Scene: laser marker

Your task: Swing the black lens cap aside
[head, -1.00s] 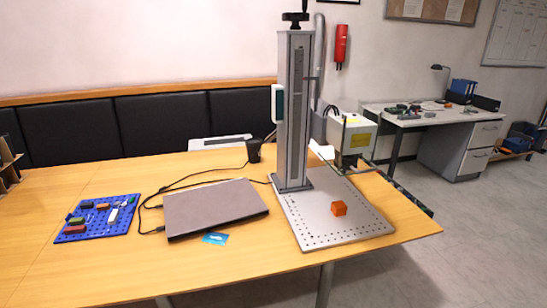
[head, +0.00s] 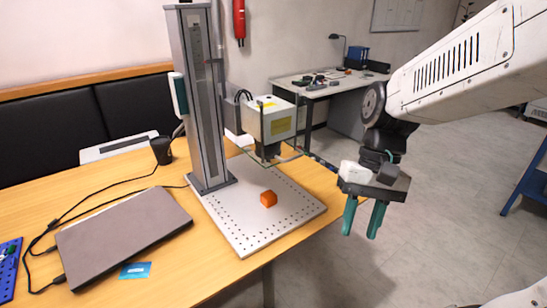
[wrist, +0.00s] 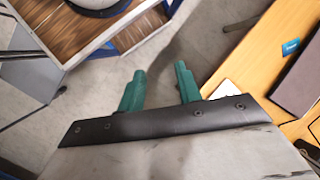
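The laser marker's pale head (head: 270,121) hangs from the column (head: 200,95) over the perforated plate (head: 250,236). A black part (head: 268,151) shows beneath the head, where the lens is. It is small and partly behind a thin clear guard, so I cannot make out the cap's edge or hinge. My gripper (head: 359,234) is to the right of the marker, apart from it and beyond the table's right edge. Its two green fingers point down, spread and empty. They also show in the wrist view (wrist: 160,72) over the floor; the marker is not recognisable there.
A closed laptop (head: 122,236), a blue card (head: 135,270) and cables lie left on the wooden table. A grey desk (head: 310,90) stands behind. Floor is open under my gripper.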

